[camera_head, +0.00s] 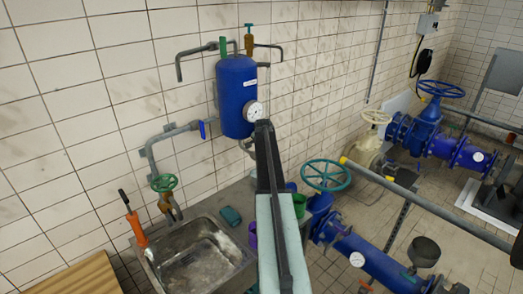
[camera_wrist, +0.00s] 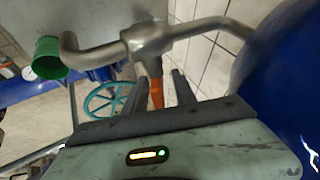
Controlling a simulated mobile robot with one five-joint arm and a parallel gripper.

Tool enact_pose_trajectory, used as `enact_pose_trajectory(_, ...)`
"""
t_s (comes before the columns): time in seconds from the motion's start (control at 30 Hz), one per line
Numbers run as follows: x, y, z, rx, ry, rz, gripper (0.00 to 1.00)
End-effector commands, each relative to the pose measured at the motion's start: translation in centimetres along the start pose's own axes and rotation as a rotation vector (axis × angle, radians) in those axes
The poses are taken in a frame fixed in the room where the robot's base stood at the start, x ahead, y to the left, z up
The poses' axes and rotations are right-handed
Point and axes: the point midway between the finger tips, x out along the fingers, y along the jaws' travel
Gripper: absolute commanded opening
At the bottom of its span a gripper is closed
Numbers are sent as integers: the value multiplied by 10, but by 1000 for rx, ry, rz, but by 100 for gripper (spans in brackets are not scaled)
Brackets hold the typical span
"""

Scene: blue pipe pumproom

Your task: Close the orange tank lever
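The blue tank (camera_head: 236,95) hangs on the tiled wall, with a gauge (camera_head: 253,111) on its side. It also fills the right of the wrist view (camera_wrist: 275,85). In the wrist view an orange lever (camera_wrist: 156,94) hangs below a grey metal pipe fitting (camera_wrist: 147,36). My gripper (camera_wrist: 160,80) has its two fingers apart, with the orange lever showing in the gap between them. I cannot tell whether either finger touches it. In the head view my arm covers the gripper and the area below the tank.
A blue-handled valve (camera_head: 202,130) sits left of the tank. Below are a sink (camera_head: 200,262), a green-wheeled tap (camera_head: 165,184) and a green cup (camera_head: 299,204). Blue pipes with a green handwheel (camera_head: 325,175) stand to the right. The tiled wall is close behind the tank.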

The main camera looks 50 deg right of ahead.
Motion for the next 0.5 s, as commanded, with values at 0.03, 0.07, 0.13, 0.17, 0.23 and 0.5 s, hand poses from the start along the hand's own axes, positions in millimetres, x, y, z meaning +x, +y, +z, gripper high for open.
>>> enact_pose_trajectory(0.03, -1, 0, 0, 0, 0, 0, 33)
enact_pose_trajectory(0.07, -3, 0, 0, 0, 0, 1, 33)
enact_pose_trajectory(0.13, -10, 0, -1, 0, 0, 1, 33)
enact_pose_trajectory(0.17, -14, -1, -1, 0, 0, 1, 33)
enact_pose_trajectory(0.23, -26, -1, -2, 0, 0, 1, 33)
enact_pose_trajectory(0.5, -77, -2, -2, 0, 0, 0, 33)
